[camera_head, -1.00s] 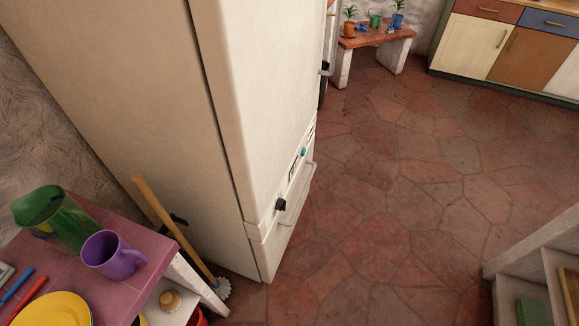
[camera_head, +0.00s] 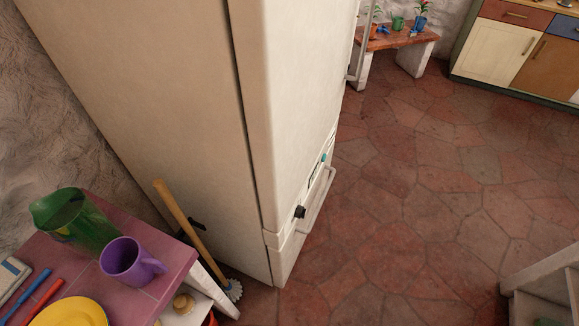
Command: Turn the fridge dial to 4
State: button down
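The tall cream fridge (camera_head: 300,110) stands at the centre left, seen from above and from its side. Its black dial (camera_head: 299,212) sits low on the front face, on a control strip near the near edge. A small teal spot (camera_head: 323,157) shows farther along that strip. The front is seen at a steep angle, so the dial's number and pointer cannot be read. A pale handle bar (camera_head: 319,200) runs just beside the dial. My gripper is not in view.
A pink tiled table (camera_head: 178,258) with a green jug (camera_head: 75,222), purple mug (camera_head: 130,262) and yellow plate (camera_head: 68,314) stands lower left. A wooden-handled brush (camera_head: 190,225) leans between it and the fridge. The stone floor (camera_head: 420,210) before the fridge is clear. White shelving (camera_head: 540,268) stands lower right.

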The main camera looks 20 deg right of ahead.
aim_at(299, 212)
jog(key=i+l+u, duration=0.4)
jog(key=l, duration=0.2)
jog(key=i+l+u, duration=0.2)
jog(key=l, duration=0.2)
jog(key=i+l+u, duration=0.15)
jog(key=l, duration=0.25)
jog(key=i+l+u, duration=0.2)
jog(key=l, duration=0.2)
jog(key=i+l+u, duration=0.15)
jog(key=l+u, duration=0.2)
jog(key=l, duration=0.5)
jog(key=l+u, duration=0.35)
jog(key=l, duration=0.55)
jog(key=l+u, duration=0.35)
jog(key=l, duration=0.55)
jog(key=k+l+u, duration=0.35)
jog(key=l, duration=0.15)
jog(key=k+l+u, duration=0.3)
jog(key=k+l, duration=0.05)
jog(key=l, duration=0.1)
